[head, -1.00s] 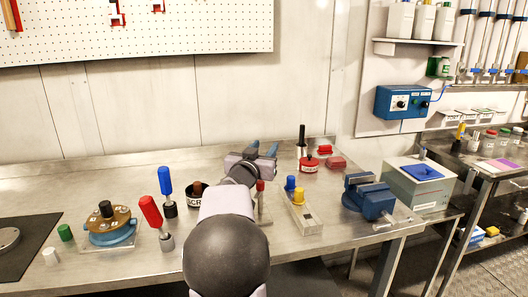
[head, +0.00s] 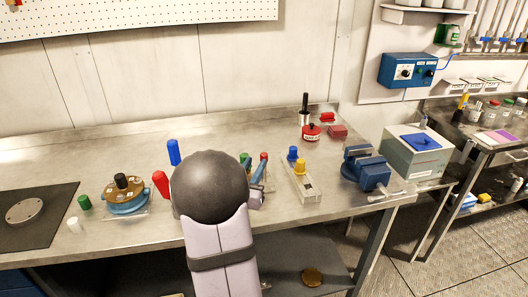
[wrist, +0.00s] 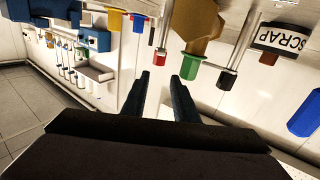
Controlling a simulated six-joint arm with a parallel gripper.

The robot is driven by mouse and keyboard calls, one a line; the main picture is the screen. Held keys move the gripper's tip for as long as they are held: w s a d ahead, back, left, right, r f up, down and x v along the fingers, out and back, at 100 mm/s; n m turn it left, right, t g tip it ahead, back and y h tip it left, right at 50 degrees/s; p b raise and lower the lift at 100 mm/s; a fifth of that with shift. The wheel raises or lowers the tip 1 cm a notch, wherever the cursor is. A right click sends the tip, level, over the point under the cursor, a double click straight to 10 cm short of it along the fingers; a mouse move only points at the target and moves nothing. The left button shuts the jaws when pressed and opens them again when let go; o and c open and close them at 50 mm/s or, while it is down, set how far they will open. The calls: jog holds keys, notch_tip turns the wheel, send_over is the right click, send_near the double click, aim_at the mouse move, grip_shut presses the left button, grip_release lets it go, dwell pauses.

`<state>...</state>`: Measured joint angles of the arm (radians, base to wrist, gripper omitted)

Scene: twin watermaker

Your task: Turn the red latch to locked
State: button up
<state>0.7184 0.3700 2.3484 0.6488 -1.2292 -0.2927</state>
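A red handle (head: 160,185) leans to the left on the bench, left of my arm's dark ball joint, which hides its base. A second, smaller red-topped piece (head: 264,157) stands right of the joint. In the wrist view a red tip (wrist: 160,57) on a metal rod lies beyond my fingertips. None is labelled as the latch, and I cannot tell its locked position. My gripper (wrist: 161,76) is open, its two dark blue fingers apart with nothing between them. It is partly hidden in the head view, where blue finger parts (head: 258,172) show close to the smaller red-topped piece.
A blue handle (head: 173,152) stands behind the red handle. A green piece (wrist: 190,76) and the SCRAP pot (wrist: 283,40) are near the fingers. A tray with blue and yellow pegs (head: 303,190) and a blue vise (head: 366,172) stand to the right.

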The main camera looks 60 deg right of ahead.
aim_at(264, 156)
jog(key=shift+s+f+p+x, duration=0.1)
jog(key=shift+f+p+x, duration=0.2)
jog(key=shift+x, duration=1.05)
jog(key=shift+s+f+p+x, duration=0.1)
jog(key=shift+f+p+x, duration=0.2)
jog(key=shift+x, duration=1.1)
jog(key=shift+s+f+p+x, duration=0.1)
jog(key=shift+f+p+x, duration=0.2)
jog(key=shift+x, duration=1.05)
jog(key=shift+d, duration=0.1)
jog(key=shift+c, duration=0.4)
grip_shut()
